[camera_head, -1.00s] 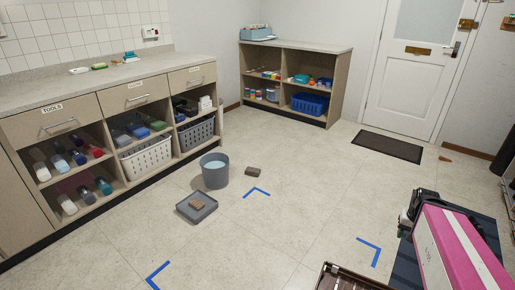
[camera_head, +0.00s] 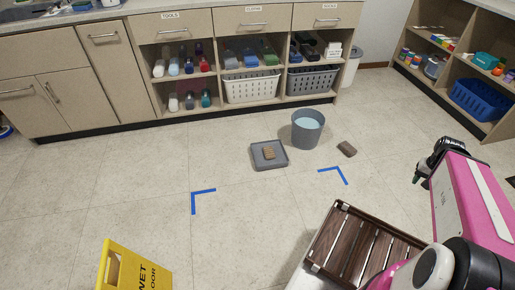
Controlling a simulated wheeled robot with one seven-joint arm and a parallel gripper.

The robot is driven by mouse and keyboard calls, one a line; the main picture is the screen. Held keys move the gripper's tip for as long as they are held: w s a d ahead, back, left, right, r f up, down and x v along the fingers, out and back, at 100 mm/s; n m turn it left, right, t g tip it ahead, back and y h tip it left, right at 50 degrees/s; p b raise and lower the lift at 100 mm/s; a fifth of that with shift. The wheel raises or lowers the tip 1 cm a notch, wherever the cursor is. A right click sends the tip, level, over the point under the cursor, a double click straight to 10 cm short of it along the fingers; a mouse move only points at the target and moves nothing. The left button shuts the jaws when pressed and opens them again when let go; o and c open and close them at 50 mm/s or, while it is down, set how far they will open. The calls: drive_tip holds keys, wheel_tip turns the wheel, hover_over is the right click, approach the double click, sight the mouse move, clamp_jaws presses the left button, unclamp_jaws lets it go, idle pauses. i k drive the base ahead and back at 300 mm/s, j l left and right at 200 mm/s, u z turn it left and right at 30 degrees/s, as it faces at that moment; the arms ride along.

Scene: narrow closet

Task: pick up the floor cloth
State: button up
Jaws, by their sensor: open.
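A small grey-brown block-like thing (camera_head: 347,149) lies on the floor right of the grey bucket (camera_head: 307,130). It may be the folded floor cloth, but it is too small to tell. Folded cloths in several colours (camera_head: 250,59) sit on the shelf under the middle drawer. My gripper (camera_head: 422,172) is at the end of my pink arm at the right, above the floor and apart from the grey-brown thing. It is open, and I see nothing in it. Its fingers are small and dark in this view.
A grey tray (camera_head: 281,163) with a brown brush-like thing (camera_head: 269,153) lies left of the bucket, which holds pale water. A yellow wet-floor sign (camera_head: 135,270) stands at the front left. Blue tape corners (camera_head: 203,191) mark the floor.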

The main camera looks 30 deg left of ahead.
sight(269, 152)
drive_tip(key=i+u, duration=0.45)
drive_tip(key=i+l+u, duration=0.15)
drive_tip(key=u, duration=0.3)
drive_tip(key=i+l+u, duration=0.3)
drive_tip(key=u, duration=0.15)
drive_tip(key=i+l+u, duration=0.3)
drive_tip(key=u, duration=0.15)
drive_tip(key=i+l+u, duration=0.3)
drive_tip(key=l+u, duration=0.35)
drive_tip(key=i+l+u, duration=0.15)
drive_tip(key=l+u, duration=0.15)
drive_tip(key=i+l+u, duration=0.1)
drive_tip(key=l+u, duration=0.2)
drive_tip(key=l, duration=0.15)
